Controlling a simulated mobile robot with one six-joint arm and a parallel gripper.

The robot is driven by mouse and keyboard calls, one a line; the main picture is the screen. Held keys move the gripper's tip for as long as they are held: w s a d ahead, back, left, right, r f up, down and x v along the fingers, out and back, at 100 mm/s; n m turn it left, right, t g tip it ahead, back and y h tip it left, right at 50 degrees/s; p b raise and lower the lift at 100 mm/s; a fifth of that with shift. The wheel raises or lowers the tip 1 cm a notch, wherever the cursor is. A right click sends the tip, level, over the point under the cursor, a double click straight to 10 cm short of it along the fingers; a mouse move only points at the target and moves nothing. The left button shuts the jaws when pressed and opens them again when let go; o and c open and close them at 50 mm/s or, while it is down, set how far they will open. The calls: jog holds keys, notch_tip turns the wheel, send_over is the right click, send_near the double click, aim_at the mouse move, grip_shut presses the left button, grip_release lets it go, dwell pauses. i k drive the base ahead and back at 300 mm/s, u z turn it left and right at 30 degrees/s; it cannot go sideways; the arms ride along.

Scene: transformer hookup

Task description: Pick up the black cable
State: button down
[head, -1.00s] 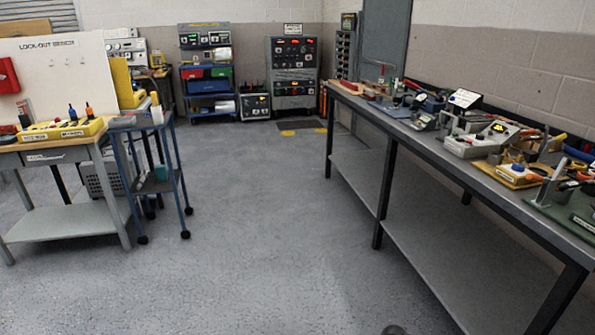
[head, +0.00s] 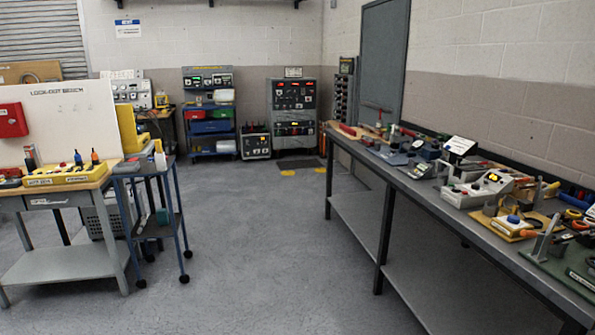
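I cannot make out a black cable for certain in the head view. The long workbench (head: 408,188) on the right carries many small tools and devices, and dark items among them are too small to tell apart. My gripper is not in view.
A lock-out bench (head: 63,264) with a white board (head: 75,122) stands at left, a blue wheeled cart (head: 150,227) beside it. Control cabinets (head: 294,110) and a blue shelf cart (head: 209,140) stand at the back wall. The grey floor (head: 262,235) between the benches is clear.

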aim_at(563, 238)
jog(key=z, duration=4.55)
jog(key=i, duration=0.1)
jog(key=u, duration=3.1)
